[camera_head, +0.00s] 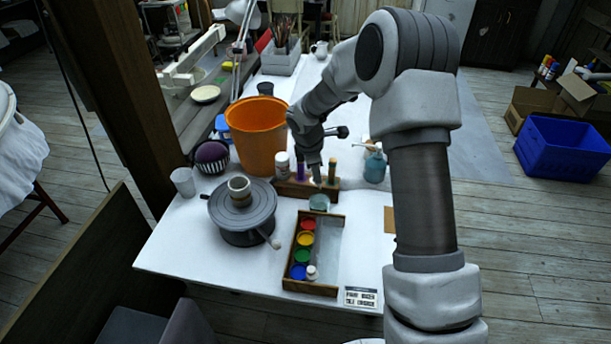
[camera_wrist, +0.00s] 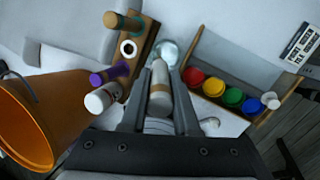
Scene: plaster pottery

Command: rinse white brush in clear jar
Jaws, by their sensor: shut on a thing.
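My gripper (camera_wrist: 158,118) is shut on the white brush (camera_wrist: 160,88), a pale handle with a tan band, in the wrist view. In the head view my gripper (camera_head: 314,168) is above the table, over the clear jar (camera_head: 319,203). The jar also shows in the wrist view (camera_wrist: 168,50), just beyond the brush's far end. The brush's bristles are hidden, and I cannot tell whether they are inside the jar. The wooden brush rack (camera_head: 290,188) stands just behind the jar with a purple brush (camera_wrist: 100,76) and a green brush (camera_wrist: 112,20) in it.
A wooden paint box (camera_head: 310,290) with several coloured paint pots lies in front of the jar. A banding wheel (camera_head: 243,212) bearing a small pot is at left. An orange bucket (camera_head: 258,130), a white bottle (camera_wrist: 102,98) and a teal bottle (camera_head: 375,168) stand near the rack.

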